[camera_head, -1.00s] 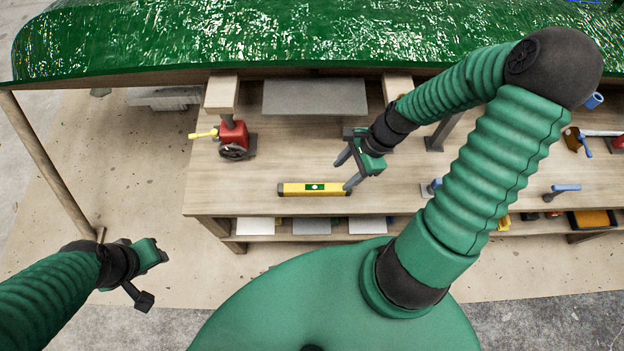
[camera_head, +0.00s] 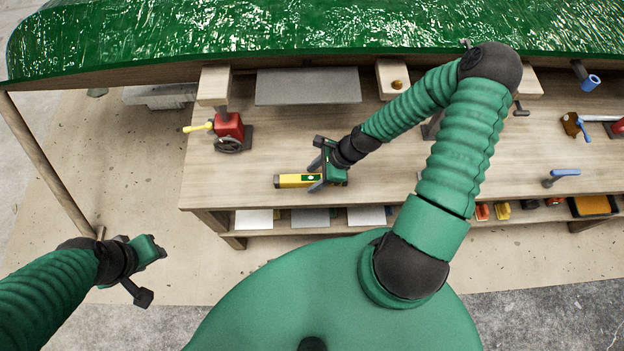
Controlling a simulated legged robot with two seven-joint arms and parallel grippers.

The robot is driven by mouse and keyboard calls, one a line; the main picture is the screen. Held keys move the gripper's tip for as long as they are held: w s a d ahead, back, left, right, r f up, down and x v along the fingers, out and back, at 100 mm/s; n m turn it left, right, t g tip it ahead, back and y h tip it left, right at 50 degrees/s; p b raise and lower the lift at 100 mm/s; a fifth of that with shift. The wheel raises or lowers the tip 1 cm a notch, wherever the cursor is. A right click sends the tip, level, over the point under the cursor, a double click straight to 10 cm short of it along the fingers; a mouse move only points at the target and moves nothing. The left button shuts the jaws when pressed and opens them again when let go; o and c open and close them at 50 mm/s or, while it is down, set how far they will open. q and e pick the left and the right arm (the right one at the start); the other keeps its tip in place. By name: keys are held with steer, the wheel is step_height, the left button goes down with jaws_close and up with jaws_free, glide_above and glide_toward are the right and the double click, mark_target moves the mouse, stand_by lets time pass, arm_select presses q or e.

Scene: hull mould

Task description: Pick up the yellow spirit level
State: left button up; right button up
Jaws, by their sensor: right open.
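The yellow spirit level (camera_head: 293,181) lies on the wooden workbench (camera_head: 225,180) near its front edge. Its left part shows, with dark end and a small green vial window. My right gripper (camera_head: 314,178) is open over the level's right part, its fingers pointing left. The fingers cover that part, and I cannot tell whether they touch it. My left gripper (camera_head: 150,275) is off the bench at the lower left, away from the level.
A red vice-like tool (camera_head: 229,128) with a yellow handle stands on the bench to the left. A green hull (camera_head: 300,30) overhangs the back. A blue-handled clamp (camera_head: 565,173) stands at the right. A lower shelf holds grey and white blocks (camera_head: 310,217).

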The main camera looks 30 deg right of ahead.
steer(key=shift+x, duration=0.9)
steer(key=shift+w+r, duration=0.1)
steer(key=shift+w, duration=0.05)
jaws_close()
steer(key=shift+r, duration=0.1)
